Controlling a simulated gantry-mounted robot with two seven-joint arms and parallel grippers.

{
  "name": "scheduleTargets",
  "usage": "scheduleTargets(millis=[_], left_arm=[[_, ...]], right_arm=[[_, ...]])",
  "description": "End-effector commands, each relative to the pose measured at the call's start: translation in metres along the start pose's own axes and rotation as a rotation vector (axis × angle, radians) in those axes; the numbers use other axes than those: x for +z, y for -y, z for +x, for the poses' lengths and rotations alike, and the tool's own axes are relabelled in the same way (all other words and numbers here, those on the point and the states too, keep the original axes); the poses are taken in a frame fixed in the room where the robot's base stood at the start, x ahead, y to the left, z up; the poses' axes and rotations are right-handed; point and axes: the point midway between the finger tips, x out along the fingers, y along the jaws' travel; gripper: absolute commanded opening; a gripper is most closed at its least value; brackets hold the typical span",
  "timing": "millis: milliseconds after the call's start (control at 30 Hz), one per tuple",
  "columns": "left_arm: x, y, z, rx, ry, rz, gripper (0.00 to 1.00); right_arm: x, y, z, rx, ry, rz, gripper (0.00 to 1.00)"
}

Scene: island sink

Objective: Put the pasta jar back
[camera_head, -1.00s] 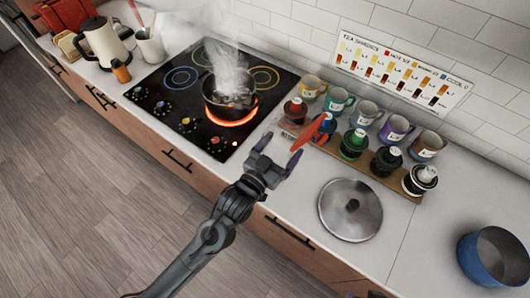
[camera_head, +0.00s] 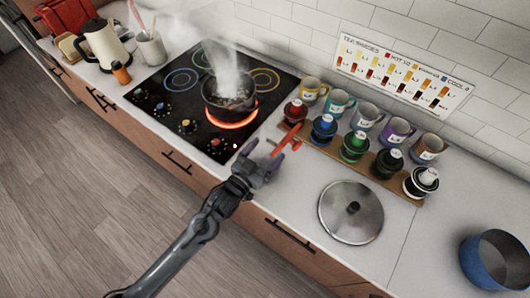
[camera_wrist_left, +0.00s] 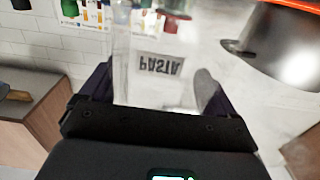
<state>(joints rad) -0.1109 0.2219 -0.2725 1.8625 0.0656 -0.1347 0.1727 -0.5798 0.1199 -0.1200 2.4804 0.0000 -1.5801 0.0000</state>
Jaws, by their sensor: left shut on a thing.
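My left gripper (camera_head: 263,154) is above the front of the counter, just right of the cooktop. It is shut on the pasta jar (camera_wrist_left: 158,64), a clear container whose PASTA label looks upside down in the left wrist view. The jar fills the space between the fingers there, and its top and bottom are cut off or unclear. In the head view the clear jar is barely visible. A red strip (camera_head: 285,140) shows at the fingertips; I cannot tell whether it belongs to the jar. My right gripper is not in view.
A steaming pot (camera_head: 228,96) sits on a glowing burner of the cooktop (camera_head: 160,80). Several lidded jars stand on a wooden board (camera_head: 328,148), with mugs behind. A pot lid (camera_head: 340,222) lies on the counter. A blue pot (camera_head: 480,268) is at right. Bare counter lies between.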

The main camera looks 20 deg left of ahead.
Motion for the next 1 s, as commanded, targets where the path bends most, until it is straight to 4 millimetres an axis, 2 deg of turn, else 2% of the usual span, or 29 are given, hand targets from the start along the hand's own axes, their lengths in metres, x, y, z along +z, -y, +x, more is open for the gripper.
scheduleTargets(millis=[333,367,400,733,867,1000], left_arm=[[0.001,0.000,0.000,-0.001,-0.004,0.000,0.33],[0.003,0.000,0.000,0.000,0.000,0.000,0.93],[0.002,0.000,0.000,0.000,0.000,0.000,0.99],[-0.002,0.000,0.000,0.000,-0.001,0.000,1.00],[0.001,0.000,-0.013,0.000,0.002,0.000,1.00],[0.000,0.000,-0.035,0.000,0.002,0.000,1.00]], right_arm=[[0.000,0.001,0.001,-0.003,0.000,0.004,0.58],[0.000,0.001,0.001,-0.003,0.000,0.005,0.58],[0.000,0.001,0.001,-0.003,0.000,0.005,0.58],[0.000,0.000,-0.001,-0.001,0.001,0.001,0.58],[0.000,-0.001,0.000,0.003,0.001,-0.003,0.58],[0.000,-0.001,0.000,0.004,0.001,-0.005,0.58]])
